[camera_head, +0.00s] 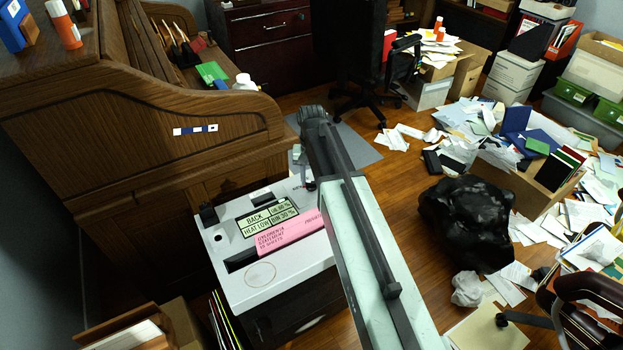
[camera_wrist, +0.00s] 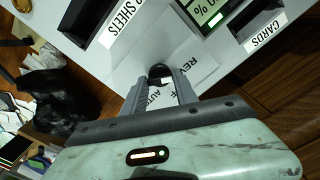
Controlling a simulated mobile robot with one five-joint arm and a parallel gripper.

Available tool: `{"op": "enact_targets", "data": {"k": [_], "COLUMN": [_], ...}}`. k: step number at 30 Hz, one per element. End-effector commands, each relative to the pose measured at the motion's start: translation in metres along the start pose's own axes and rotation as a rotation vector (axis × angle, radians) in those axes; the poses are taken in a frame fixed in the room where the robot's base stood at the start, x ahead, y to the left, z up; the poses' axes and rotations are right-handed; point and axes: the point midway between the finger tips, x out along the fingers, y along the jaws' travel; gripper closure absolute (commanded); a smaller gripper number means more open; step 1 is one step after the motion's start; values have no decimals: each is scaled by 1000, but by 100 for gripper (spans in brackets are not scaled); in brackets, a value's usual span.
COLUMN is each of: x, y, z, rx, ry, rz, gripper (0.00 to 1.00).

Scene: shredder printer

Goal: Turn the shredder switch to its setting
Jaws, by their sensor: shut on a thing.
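The shredder (camera_head: 285,283) has a white top with a display (camera_head: 268,217) and a pink sheet (camera_head: 290,232) at its slot. My gripper (camera_wrist: 160,76) is over the shredder's top panel in the wrist view, its fingertips shut on the small dark switch knob (camera_wrist: 159,69). A label with "REV" and "AUTO" (camera_wrist: 193,70) lies around the knob, partly covered by the fingers. I cannot tell which setting the knob points to. In the head view my arm hides the knob and the fingertips.
A wooden roll-top desk (camera_head: 150,135) stands close on the left of the shredder. A black bag (camera_head: 466,222) and scattered papers lie on the floor to the right. In the wrist view a "CARDS" slot (camera_wrist: 258,22) and a "SHEETS" slot (camera_wrist: 85,18) flank the switch.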

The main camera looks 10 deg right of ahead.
Motion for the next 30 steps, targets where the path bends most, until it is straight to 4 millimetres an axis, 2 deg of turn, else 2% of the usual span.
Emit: {"op": "enact_targets", "data": {"k": [8,30], "x": [0,0], "y": [0,0], "z": [0,0], "rx": [177,824], "ry": [0,1], "rz": [1,0], "gripper": [100,100]}}
